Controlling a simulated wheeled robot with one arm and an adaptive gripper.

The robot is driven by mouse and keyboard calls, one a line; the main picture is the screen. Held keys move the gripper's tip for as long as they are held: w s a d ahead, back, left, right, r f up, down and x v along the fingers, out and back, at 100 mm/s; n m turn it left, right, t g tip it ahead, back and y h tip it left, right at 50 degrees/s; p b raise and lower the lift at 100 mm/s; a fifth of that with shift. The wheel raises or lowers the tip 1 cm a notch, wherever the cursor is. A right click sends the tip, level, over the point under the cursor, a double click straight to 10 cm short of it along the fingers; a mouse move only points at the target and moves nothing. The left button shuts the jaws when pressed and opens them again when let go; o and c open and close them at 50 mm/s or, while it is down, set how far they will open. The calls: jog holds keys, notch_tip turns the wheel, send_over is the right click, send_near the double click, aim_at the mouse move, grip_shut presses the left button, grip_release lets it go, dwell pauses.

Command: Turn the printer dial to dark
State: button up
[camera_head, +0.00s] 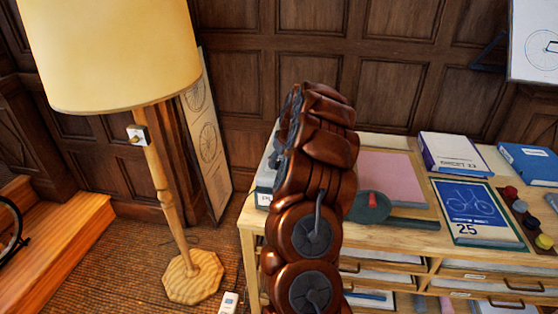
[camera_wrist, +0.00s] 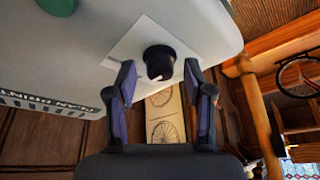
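The printer (camera_wrist: 60,55) shows in the wrist view as a pale grey body with upside-down lettering and a green part (camera_wrist: 58,5) at the top edge. Its black round dial (camera_wrist: 158,62) sits on a white plate (camera_wrist: 125,48). My gripper (camera_wrist: 160,72) is open, with one finger on each side of the dial and a gap visible on both sides. I cannot tell how deep the fingertips reach along it. The dial's markings are not readable. In the head view my arm hides most of the printer (camera_head: 265,182), and the gripper is hidden.
A floor lamp (camera_head: 165,190) stands left of the cabinet (camera_head: 400,240). On the cabinet top lie a dark paddle-shaped tool (camera_head: 375,208), a pink sheet (camera_head: 390,175), a blue bicycle print (camera_head: 470,205), boxes (camera_head: 455,155) and coloured round pieces (camera_head: 543,241). A tall panel (camera_head: 207,140) leans on the wall.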

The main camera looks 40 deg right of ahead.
grip_shut()
jog(key=shift+f+m+b, duration=0.1)
jog(key=shift+m+b, duration=0.2)
jog(key=shift+b, duration=0.15)
jog(key=m+h+b, duration=0.1)
jog(key=m+b, duration=0.1)
jog(key=b, duration=0.1)
jog(key=m+b, duration=0.2)
jog(key=b, duration=0.1)
jog(key=shift+w+a+f+g+h, duration=0.1)
jog(key=shift+f+g+h, duration=0.1)
jog(key=shift+g+h, duration=0.15)
jog(key=m+h+b, duration=0.1)
jog(key=m+b, duration=0.2)
jog(key=b, duration=0.1)
jog(key=shift+w+a+r+g, duration=0.1)
jog(key=shift+g, duration=0.25)
jog(key=shift+r+m+g+h+b, duration=0.15)
jog(key=shift+m+g+h+b, duration=0.15)
jog(key=shift+m+b, duration=0.7)
jog(key=shift+r, duration=0.1)
jog(key=shift+o, duration=0.8)
grip_release()
